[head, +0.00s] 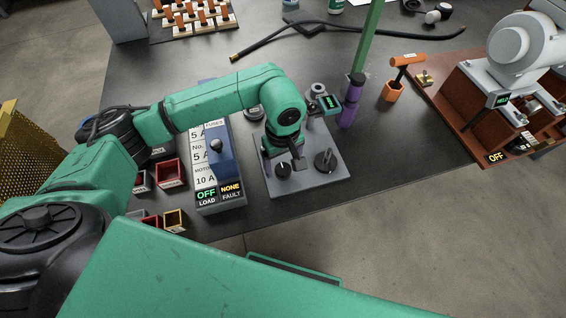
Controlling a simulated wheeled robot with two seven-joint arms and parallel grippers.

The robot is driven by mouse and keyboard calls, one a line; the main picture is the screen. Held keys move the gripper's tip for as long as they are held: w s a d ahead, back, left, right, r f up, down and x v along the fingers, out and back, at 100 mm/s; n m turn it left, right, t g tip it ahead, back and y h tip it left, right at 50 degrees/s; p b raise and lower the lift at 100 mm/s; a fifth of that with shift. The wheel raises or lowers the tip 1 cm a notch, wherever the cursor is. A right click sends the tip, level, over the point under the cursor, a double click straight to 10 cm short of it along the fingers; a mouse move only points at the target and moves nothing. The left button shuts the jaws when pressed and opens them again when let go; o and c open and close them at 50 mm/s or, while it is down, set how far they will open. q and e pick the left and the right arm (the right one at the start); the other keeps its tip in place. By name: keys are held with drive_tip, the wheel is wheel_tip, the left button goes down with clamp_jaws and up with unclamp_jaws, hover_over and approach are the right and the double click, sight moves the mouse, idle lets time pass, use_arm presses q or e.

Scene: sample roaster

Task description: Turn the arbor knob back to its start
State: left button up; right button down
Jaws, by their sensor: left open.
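A grey plate (306,186) lies on the dark bench and carries two dark knobs. One knob (283,170) with a pale mark sits just below my left gripper (282,162). The other, larger black knob (325,160) has an upright handle and stands at the plate's right side. No readable label tells which one is the arbor knob. My left gripper points down over the plate with its fingers apart and nothing seen between them. I cannot tell whether a finger touches the nearer knob. My right gripper is out of view.
A panel (221,204) with OFF and NONE displays stands left of the plate, near small red bins (171,173). A small device with a green display (329,102), a purple-and-green post (351,100) and an orange-handled tool (407,60) stand behind and right. The roaster (525,45) is far right.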

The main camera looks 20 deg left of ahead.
use_arm(q)
drive_tip(key=shift+f, duration=0.5)
clamp_jaws()
